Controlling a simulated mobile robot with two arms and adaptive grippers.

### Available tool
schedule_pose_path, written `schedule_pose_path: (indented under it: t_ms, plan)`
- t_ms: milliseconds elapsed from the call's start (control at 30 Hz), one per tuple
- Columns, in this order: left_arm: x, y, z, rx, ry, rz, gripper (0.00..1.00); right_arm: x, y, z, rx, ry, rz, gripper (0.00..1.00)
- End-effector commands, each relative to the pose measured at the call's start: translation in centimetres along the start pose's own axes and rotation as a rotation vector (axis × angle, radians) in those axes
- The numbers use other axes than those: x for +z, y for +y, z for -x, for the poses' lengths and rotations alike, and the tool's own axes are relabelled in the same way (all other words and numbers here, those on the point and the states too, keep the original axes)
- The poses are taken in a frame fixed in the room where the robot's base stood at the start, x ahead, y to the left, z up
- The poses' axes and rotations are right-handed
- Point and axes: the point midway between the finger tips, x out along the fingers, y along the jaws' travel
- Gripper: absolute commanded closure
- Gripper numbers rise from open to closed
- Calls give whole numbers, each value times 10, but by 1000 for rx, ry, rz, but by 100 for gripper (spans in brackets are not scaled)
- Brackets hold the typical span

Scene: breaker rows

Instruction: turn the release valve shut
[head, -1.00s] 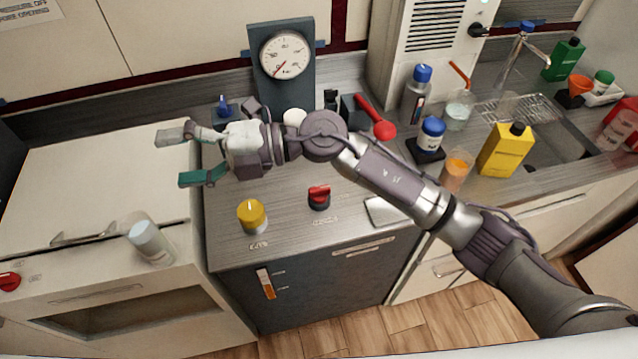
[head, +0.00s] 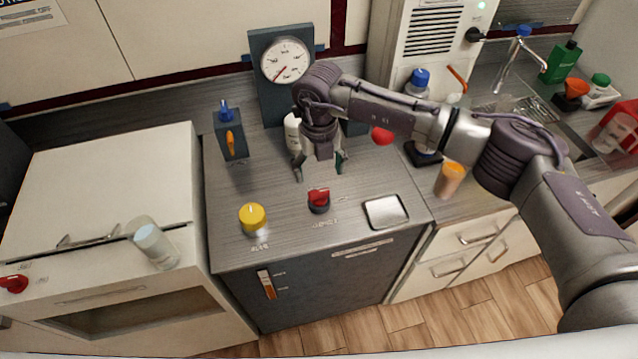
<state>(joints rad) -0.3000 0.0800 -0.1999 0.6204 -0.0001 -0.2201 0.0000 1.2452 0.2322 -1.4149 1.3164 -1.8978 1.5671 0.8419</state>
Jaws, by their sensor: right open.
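A red knob (head: 319,201) on a dark base stands on the grey counter, with a small label in front that I cannot read. A yellow knob (head: 252,217) with a pale pointer mark stands to its left. A dark box (head: 231,135) with a blue top and an orange lever (head: 230,143) stands behind the yellow knob. I cannot tell from the labels which of these is the release valve. My right gripper (head: 319,169) points down, open and empty, just behind the red knob and apart from it. My left gripper is out of view.
A pressure gauge (head: 286,61) on a dark panel stands at the back. A metal tray (head: 386,211) lies right of the red knob. A clear cup (head: 154,246) is at the left. The counter between the knobs is clear.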

Motion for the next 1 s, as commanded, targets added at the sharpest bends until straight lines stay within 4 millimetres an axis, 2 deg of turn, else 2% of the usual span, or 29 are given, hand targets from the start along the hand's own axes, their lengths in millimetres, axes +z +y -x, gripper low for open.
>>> schedule_pose_path:
  t_ms: [33,200,333,500,767,867,1000]
  plan:
    - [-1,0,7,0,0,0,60,-1,0,-8,1,5,0,21]
    - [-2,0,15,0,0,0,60,-1,1,-41,1,3,1,21]
    - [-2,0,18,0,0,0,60,0,1,-59,2,1,0,21]
    - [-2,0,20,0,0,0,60,0,1,-70,2,0,1,21]
    - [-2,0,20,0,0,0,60,0,1,-72,3,-1,2,21]
    - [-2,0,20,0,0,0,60,0,1,-72,3,-1,2,34]
    - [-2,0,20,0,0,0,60,0,1,-72,3,-1,2,57]
